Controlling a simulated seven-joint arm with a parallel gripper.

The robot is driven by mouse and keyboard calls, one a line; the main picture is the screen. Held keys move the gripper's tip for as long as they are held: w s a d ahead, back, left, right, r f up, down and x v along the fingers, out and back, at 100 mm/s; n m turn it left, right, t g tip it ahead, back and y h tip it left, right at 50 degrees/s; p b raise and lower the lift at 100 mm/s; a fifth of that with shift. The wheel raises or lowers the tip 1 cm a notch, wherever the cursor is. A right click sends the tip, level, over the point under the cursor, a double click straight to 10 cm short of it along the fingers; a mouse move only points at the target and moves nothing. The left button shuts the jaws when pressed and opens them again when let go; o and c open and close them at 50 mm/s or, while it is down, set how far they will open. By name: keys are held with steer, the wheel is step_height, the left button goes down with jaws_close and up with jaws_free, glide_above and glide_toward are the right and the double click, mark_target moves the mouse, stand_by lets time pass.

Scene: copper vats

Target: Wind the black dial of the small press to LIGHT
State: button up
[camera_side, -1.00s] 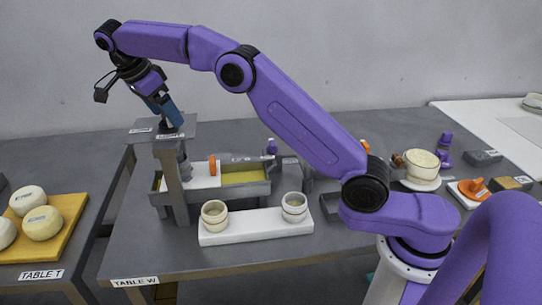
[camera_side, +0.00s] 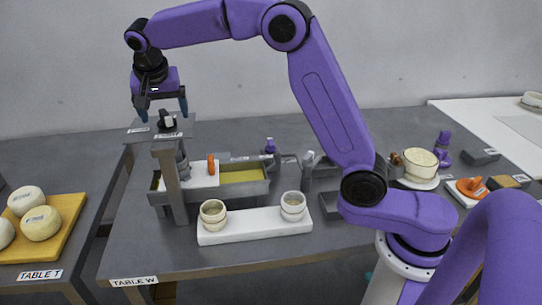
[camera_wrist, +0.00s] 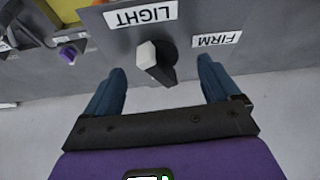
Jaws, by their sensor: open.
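The small press (camera_side: 172,190) stands at the left end of table W, with a flat grey top plate. The black dial (camera_side: 166,123) with a white-marked end sits on that plate. In the wrist view the dial (camera_wrist: 162,71) lies between my fingertips, its white end toward the upper left. The LIGHT label (camera_wrist: 140,16) is above the dial there and the FIRM label (camera_wrist: 217,39) is to its right, both upside down. My gripper (camera_side: 164,115) points down over the plate. It is open, one finger on each side of the dial; contact is not visible.
Behind the press post is a metal vat (camera_side: 240,190) with yellowish contents. Two cups stand on a white board (camera_side: 255,226) in front. Cheeses lie on a yellow board (camera_side: 65,240) at the left. Small items crowd the table's right side.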

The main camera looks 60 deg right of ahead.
steer(key=n, duration=0.2)
steer(key=n+y, duration=0.1)
steer(key=n, duration=0.1)
steer(key=shift+d+n+t+y, duration=0.15)
steer(key=shift+n+t+y, duration=0.15)
steer(key=shift+t, duration=0.1)
steer(key=n+y, duration=0.1)
steer(key=n, duration=0.2)
steer(key=shift+d+n, duration=0.1)
steer(key=shift+n, duration=0.3)
steer(key=n+y, duration=0.2)
steer(key=n, duration=0.2)
steer(key=shift+d, duration=0.1)
steer(key=n, duration=0.2)
steer(key=n+g+y, duration=0.1)
steer(key=n, duration=0.1)
steer(key=shift+d+n+y, duration=0.1)
steer(key=shift+n+y, duration=0.2)
steer(key=shift+n, duration=0.1)
steer(key=v, duration=1.7)
steer(key=s+a+f+n+g+h, duration=0.1)
steer(key=s+a+f, duration=0.1)
steer(key=s+f, duration=0.6)
steer(key=s+a+f+n+g, duration=0.1)
steer(key=s+a+f, duration=0.2)
steer(key=s+f, duration=0.6)
steer(key=shift+s+g+h, duration=0.4)
steer(key=shift+s, duration=3.95)
